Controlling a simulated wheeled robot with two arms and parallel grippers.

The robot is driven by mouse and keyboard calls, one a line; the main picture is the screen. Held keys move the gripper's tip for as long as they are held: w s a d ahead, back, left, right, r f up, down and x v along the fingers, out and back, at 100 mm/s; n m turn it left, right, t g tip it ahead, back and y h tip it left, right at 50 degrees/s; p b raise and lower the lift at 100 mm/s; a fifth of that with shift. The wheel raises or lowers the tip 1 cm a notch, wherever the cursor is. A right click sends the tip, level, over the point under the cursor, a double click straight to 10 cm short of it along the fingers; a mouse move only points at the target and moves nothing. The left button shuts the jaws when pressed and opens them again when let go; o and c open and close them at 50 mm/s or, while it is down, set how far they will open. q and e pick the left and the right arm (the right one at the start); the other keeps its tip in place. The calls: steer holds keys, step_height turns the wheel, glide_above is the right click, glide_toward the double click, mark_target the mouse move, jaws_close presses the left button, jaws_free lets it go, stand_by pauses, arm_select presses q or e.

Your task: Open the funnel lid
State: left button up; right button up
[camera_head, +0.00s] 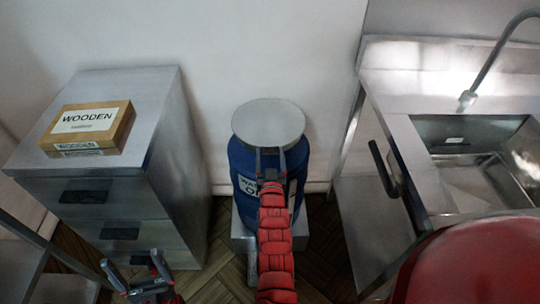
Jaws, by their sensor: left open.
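A blue barrel (241,160) with a white label stands upright against the wall in the middle of the view. Its round grey lid (268,122) lies flat on top and looks closed. My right gripper (270,153) is at the front edge of the lid, its two dark fingers a little apart with their tips at the rim. Whether they touch or hold anything there is too small to tell. My red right arm hides part of the barrel's front. My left gripper (130,258) is open and empty at the lower left, well away from the barrel.
A grey drawer cabinet (151,95) stands left of the barrel, with a box marked "WOODEN" (88,124) on top. A metal sink unit (400,113) with a faucet (487,66) stands to the right. The barrel rests on a light base (242,240) on the wooden floor.

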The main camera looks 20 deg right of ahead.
jaws_close()
